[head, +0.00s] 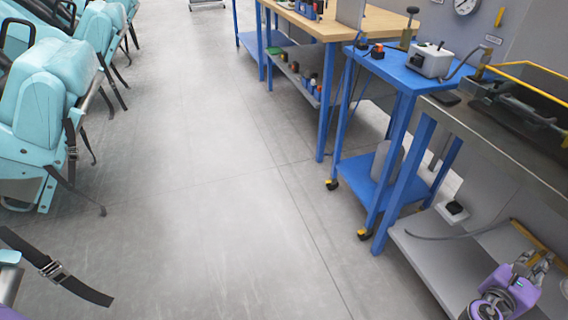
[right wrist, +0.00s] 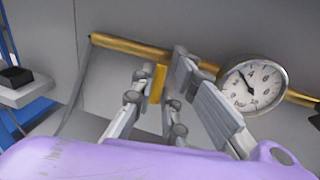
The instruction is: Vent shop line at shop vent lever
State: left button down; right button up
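A short yellow lever (right wrist: 157,84) hangs at a yellow pipe (right wrist: 125,47) on the grey wall in the right wrist view. My right gripper (right wrist: 160,90) faces it with its fingers apart, one on each side of the lever. I cannot tell whether either finger touches it. A round pressure gauge (right wrist: 252,84) sits on the pipe to the right. In the head view my right gripper (head: 533,266) is at the lower right, by the yellow pipe (head: 530,236), and hides the lever. My left gripper is not in view.
A grey bench (head: 500,140) with a lower shelf (head: 425,258) stands at the right. A small black-topped box (head: 453,210) is left of the pipe, with a grey hose. A blue cart (head: 395,70) stands beyond. Teal coaster seats (head: 45,110) line the left; the floor between (head: 200,190) is clear.

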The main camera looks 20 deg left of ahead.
grip_shut()
